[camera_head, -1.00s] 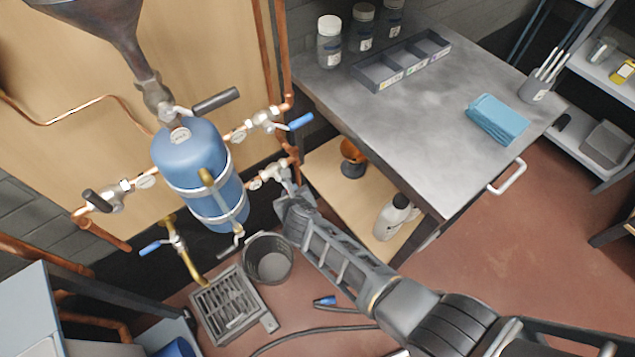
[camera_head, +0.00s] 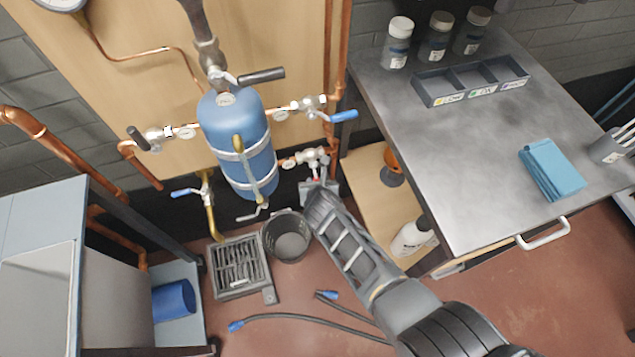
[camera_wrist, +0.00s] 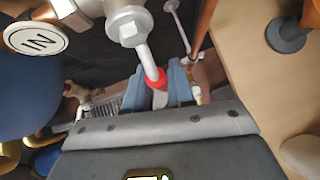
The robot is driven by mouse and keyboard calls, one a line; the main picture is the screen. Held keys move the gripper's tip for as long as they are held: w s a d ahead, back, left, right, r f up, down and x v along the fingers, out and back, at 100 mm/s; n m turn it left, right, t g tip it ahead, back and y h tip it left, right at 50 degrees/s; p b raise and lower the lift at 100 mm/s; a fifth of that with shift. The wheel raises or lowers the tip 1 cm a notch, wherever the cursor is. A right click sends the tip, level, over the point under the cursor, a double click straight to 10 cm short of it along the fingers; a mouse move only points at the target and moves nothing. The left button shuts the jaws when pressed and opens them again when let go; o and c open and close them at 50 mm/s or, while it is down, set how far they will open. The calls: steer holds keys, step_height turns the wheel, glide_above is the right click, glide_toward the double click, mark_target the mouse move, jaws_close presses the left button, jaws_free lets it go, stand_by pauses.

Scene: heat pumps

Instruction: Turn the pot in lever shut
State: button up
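The pot (camera_head: 236,140) is a blue tank on the wooden board. Its lower right valve (camera_head: 313,158) is silver, on a copper pipe with a white tag. In the wrist view the tag (camera_wrist: 36,39) reads IN, beside the large silver valve body (camera_wrist: 127,22). The lever (camera_wrist: 146,58) is a pale bent rod with a red part (camera_wrist: 156,80), pointing down toward my gripper (camera_wrist: 159,88). The two blue-grey fingers stand apart on either side of the lever's lower end. Contact is unclear. In the head view my gripper (camera_head: 318,192) is just below the valve.
A bucket (camera_head: 287,238) and a floor grate (camera_head: 239,264) stand below. A metal-topped workbench (camera_head: 455,140) is at the right, with a bottle (camera_head: 412,238) on its lower shelf. Other valves with blue levers (camera_head: 344,116) are close by. Cables (camera_head: 290,316) lie on the floor.

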steer(key=o, duration=0.3)
steer(key=p+v, duration=0.4)
steer(key=v, duration=0.3)
steer(key=shift+s+r+p, duration=0.3)
steer(key=shift+p, duration=0.05)
stand_by(0.5)
